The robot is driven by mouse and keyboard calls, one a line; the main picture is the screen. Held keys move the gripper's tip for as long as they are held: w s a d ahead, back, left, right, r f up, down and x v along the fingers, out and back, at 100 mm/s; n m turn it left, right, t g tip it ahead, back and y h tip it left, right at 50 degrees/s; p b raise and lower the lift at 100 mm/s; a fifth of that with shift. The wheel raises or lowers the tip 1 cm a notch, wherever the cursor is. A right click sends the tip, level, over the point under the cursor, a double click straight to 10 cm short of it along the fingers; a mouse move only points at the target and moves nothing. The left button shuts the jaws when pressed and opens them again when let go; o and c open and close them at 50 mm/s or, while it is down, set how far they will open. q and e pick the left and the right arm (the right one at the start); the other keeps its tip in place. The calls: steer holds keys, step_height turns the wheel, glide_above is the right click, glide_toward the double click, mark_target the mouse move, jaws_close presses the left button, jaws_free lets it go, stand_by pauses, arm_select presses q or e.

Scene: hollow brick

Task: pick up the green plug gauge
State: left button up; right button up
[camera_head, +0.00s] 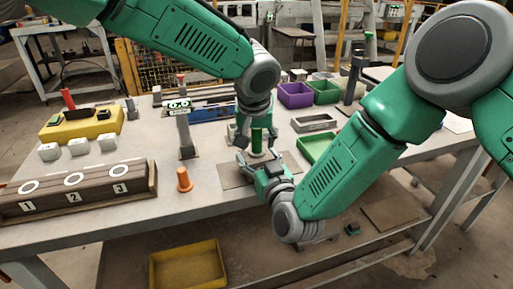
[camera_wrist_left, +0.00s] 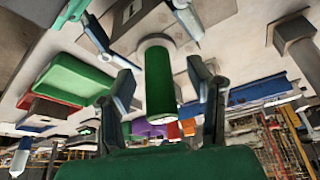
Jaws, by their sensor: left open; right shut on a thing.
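The green plug gauge (camera_head: 257,141) stands upright near the table's middle, a green cylinder with a pale lower flange. In the left wrist view the gauge (camera_wrist_left: 159,80) points toward the camera. My left gripper (camera_head: 250,132) comes from above and is open, its fingers (camera_wrist_left: 168,95) on either side of the green cylinder with gaps. The exact contact is hard to see. Right finger tips also show at the top of the left wrist view.
A numbered wooden rack (camera_head: 75,190) lies farther left. Purple (camera_head: 295,95) and green bins (camera_head: 318,148) stand to the right. A yellow tray (camera_head: 188,265) lies below.

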arm_select(q)
steer(key=shift+f, duration=0.1)
jaws_close()
step_height(320, 180, up, 18)
stand_by(0.6)
arm_select(e)
steer(key=o, duration=1.5)
arm_select(q)
steer(key=shift+w, duration=0.1)
